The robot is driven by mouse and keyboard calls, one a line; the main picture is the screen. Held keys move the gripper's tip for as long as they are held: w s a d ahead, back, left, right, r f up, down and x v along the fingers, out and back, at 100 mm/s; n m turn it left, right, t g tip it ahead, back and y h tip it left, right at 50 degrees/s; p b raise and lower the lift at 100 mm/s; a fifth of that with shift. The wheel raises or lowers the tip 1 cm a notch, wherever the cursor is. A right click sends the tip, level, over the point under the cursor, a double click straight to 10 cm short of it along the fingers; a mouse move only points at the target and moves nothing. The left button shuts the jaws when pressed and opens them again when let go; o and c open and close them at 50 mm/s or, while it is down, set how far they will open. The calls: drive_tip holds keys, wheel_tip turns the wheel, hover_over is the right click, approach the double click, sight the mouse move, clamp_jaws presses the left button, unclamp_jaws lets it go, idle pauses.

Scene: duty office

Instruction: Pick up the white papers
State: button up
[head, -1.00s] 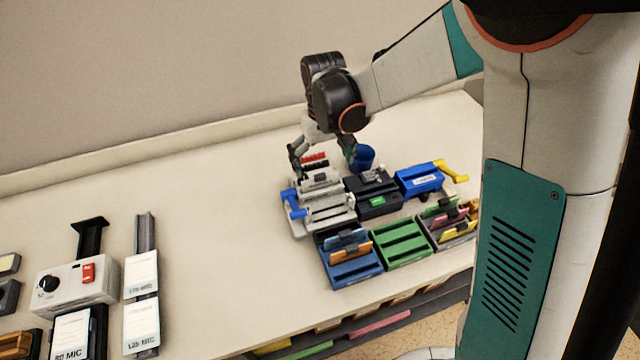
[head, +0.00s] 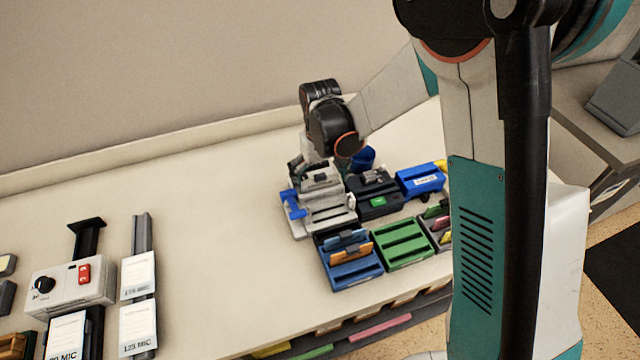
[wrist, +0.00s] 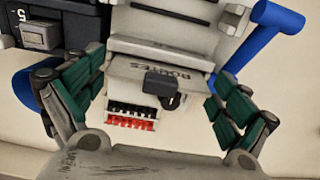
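A pale, flat piece marked ROUTES (wrist: 178,72), with a black clip on it, lies in the middle of the wrist view and is probably the white papers. It sits at the near side of a whitish-grey slotted holder (wrist: 150,28). In the head view the holder (head: 328,216) stands on the table, with blue handles. My gripper (wrist: 155,85) is open, its green-padded fingers spread left and right of the ROUTES piece, with gaps on both sides. In the head view my gripper (head: 320,168) is low over the back of the holder, partly hiding it.
Beside the holder are a black device (head: 376,205), a blue box (head: 419,181), a blue cup (head: 363,158) and blue and green trays (head: 403,246). White cards marked MIC (head: 138,328) stand at the left. The table between is clear.

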drive_tip(key=c, duration=1.9)
drive_tip(key=shift+r, duration=0.1)
